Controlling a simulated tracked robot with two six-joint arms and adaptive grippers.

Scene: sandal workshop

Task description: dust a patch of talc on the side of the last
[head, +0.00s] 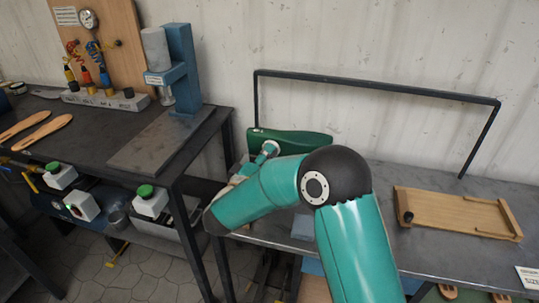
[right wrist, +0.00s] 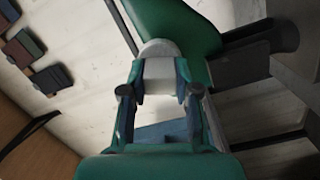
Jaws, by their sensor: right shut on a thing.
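The green last (head: 300,145) lies at the back left of the right-hand bench in the head view. In the right wrist view the last (right wrist: 180,22) is at the top. My right gripper (right wrist: 158,92) is shut on a pale round-ended thing (right wrist: 158,68), perhaps the talc applicator. Its rounded end meets the last's side in the picture; I cannot tell whether they touch. No talc patch is visible. My left gripper is out of view.
A wooden tray (head: 455,212) lies on the right of the bench. A black rail frame (head: 375,86) stands along its back. A dark bench (head: 95,128) at left holds a blue press (head: 182,70) and wooden soles (head: 42,132). A gap separates the benches.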

